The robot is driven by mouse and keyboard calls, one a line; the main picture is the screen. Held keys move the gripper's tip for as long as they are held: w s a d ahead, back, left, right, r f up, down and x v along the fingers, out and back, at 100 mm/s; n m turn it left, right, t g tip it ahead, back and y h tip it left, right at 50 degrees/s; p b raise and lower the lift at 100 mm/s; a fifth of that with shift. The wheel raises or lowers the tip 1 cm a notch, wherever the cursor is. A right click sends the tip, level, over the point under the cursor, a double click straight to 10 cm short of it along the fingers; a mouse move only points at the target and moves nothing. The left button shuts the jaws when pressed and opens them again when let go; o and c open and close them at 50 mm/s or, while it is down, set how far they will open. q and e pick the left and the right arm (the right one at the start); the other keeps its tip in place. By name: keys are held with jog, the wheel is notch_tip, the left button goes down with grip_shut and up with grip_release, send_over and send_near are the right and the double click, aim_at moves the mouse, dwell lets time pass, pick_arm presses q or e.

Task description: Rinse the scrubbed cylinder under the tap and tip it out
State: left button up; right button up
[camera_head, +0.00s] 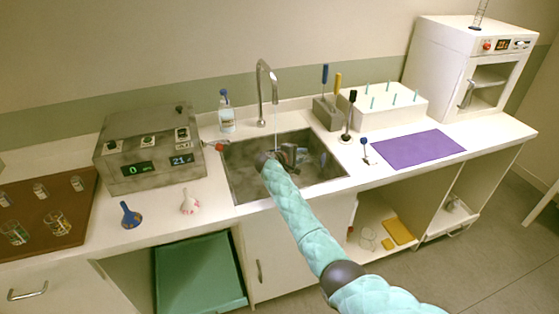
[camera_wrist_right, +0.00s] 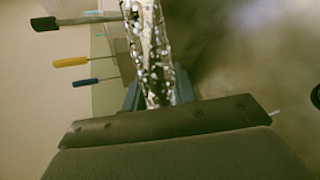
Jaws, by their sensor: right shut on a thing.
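The tap (camera_head: 264,85) stands behind the sink (camera_head: 240,184), and a thin pale stream (camera_head: 276,120) hangs below its spout. My right gripper (camera_head: 290,155) is over the sink basin, close beneath that stream. It is shut on the glass cylinder (camera_wrist_right: 148,45), which the right wrist view shows covered with bright drops or bubbles. In the head view the cylinder is hard to make out against the gripper and basin. I cannot tell whether water goes into its mouth. My left gripper is not in view.
Upright brushes in a grey holder (camera_head: 327,116) and a white peg rack (camera_head: 393,103) stand right of the tap. A wash bottle (camera_head: 226,112) stands left of it. A control box (camera_head: 150,150) and a blue funnel (camera_head: 130,216) are farther left. A purple mat (camera_head: 417,147) lies clear at right.

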jog(key=shift+a+r+n+h, duration=0.1)
jog(key=shift+r+n+h, duration=0.3)
jog(key=shift+r, duration=0.1)
jog(key=shift+w+r, duration=0.1)
jog(key=shift+r, duration=0.05)
jog(key=shift+a+r+n+h, duration=0.15)
jog(key=shift+n+h, duration=0.15)
jog(key=shift+n, duration=0.1)
jog(key=shift+r, duration=0.1)
jog(key=shift+d+f+m+y+b, duration=0.2)
jog(key=shift+f+m+y+b, duration=0.3)
jog(key=shift+f+m+b, duration=0.25)
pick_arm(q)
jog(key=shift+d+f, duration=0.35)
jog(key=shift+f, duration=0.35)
pick_arm(e)
jog(key=shift+f, duration=0.15)
